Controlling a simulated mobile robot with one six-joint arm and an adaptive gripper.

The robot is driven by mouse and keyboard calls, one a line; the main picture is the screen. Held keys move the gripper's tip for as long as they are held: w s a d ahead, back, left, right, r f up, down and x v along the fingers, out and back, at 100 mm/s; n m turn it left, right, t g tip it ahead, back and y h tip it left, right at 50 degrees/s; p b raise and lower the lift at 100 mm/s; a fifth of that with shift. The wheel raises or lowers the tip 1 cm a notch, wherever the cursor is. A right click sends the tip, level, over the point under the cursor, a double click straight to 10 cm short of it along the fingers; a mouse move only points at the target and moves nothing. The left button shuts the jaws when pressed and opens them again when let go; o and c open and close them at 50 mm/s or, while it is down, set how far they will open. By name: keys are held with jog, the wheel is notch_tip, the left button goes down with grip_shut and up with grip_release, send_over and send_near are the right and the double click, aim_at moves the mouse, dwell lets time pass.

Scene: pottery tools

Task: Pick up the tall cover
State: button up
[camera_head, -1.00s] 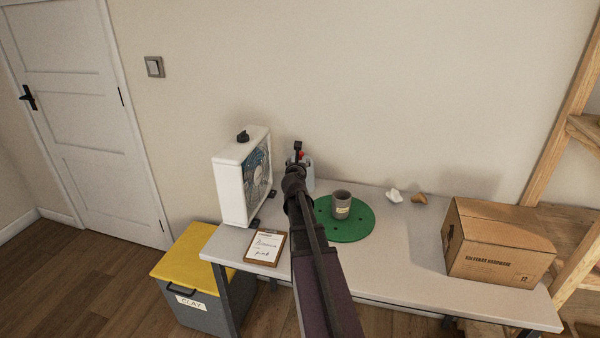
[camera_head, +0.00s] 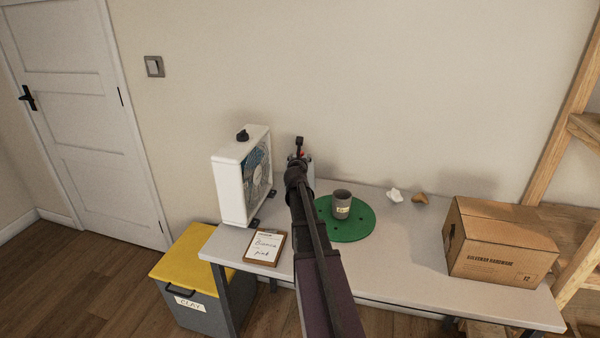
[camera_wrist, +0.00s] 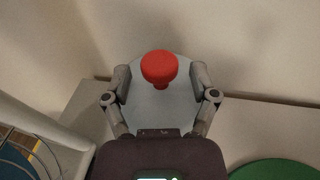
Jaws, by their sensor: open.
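The tall cover (camera_wrist: 160,107) is pale blue-grey with a round red knob (camera_wrist: 159,68) on top. In the wrist view it stands centred below my gripper (camera_wrist: 160,80), whose two fingers are open on either side of it. I cannot tell whether the fingers touch it. In the head view the cover (camera_head: 310,172) stands at the back of the table, mostly hidden by my arm and gripper (camera_head: 298,150).
A white box fan (camera_head: 231,187) stands close on the left. A green disc (camera_head: 345,231) carrying a grey cup (camera_head: 341,203) is close on the right. A clipboard (camera_head: 265,247) lies in front; a cardboard box (camera_head: 497,241) is far right. The wall is close behind.

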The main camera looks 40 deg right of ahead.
jog(key=shift+w+d, duration=0.25)
dwell(0.4)
grip_shut()
